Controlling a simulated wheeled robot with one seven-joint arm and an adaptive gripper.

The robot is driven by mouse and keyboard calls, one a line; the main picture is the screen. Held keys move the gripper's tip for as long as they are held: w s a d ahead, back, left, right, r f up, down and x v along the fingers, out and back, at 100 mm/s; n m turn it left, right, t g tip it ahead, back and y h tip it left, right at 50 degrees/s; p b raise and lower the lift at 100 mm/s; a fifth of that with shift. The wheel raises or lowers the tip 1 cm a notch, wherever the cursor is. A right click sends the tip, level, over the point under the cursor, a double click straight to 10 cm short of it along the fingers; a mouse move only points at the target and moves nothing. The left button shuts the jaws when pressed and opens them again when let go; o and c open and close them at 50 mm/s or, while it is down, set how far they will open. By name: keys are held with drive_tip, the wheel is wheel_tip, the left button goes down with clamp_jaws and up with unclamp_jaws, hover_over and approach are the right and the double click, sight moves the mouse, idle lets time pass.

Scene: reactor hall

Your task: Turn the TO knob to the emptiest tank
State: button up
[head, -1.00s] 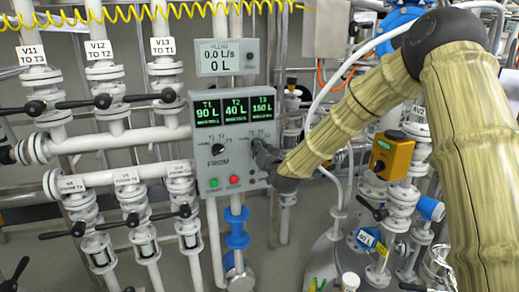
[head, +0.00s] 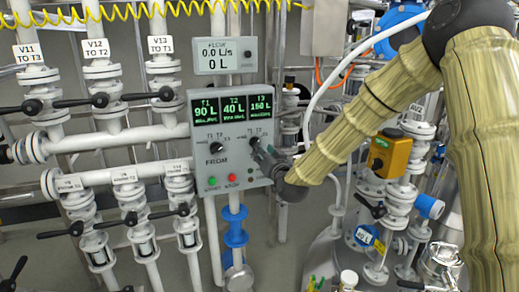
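The grey control panel (head: 231,138) stands in the middle of the head view. Its tank display (head: 233,108) reads T1 90 L, T2 40 L and T3 about 150 or 160 L; T2 is lowest. The black FROM knob (head: 216,147) is on the left. The TO knob (head: 254,141) is on the right, now partly visible; its label is hidden and its pointer is too small to read. My gripper (head: 259,153) is just below and right of the TO knob, close to the panel face. I cannot tell whether it touches the knob or how its fingers stand.
A flow meter (head: 226,56) above the panel reads 0.0 L/s and 0 L. A green button (head: 212,181) and a red button (head: 232,178) sit low on the panel. Valved white pipes (head: 104,98) stand left; an orange valve box (head: 389,152) stands right.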

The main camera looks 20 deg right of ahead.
drive_tip(key=s, duration=0.6)
drive_tip(key=shift+d, duration=0.1)
drive_tip(key=s+a+f+n+g, duration=0.1)
drive_tip(key=s+a+f+g, duration=0.3)
drive_tip(key=f, duration=0.7)
drive_tip(key=s+d+f+g, duration=0.1)
drive_tip(key=s+f+g, duration=0.1)
drive_tip(key=s+f, duration=0.7)
drive_tip(key=s+a+f+n+g, duration=0.1)
drive_tip(key=s+a+f+g, duration=0.15)
drive_tip(key=f, duration=1.15)
drive_tip(key=s+f+g, duration=0.3)
drive_tip(key=s+f, duration=0.3)
drive_tip(key=s, duration=0.6)
drive_tip(key=s+f+g, duration=0.3)
drive_tip(key=s+f, duration=0.3)
drive_tip(key=s, duration=0.5)
drive_tip(key=s+f+n+g, duration=0.1)
drive_tip(key=s+f+g, duration=0.2)
drive_tip(key=s, duration=0.9)
wheel_tip(320, 180, down, 3)
drive_tip(key=shift+s+d+f+h, duration=0.1)
drive_tip(key=shift+s+d+h, duration=0.2)
drive_tip(key=shift+g, duration=0.25)
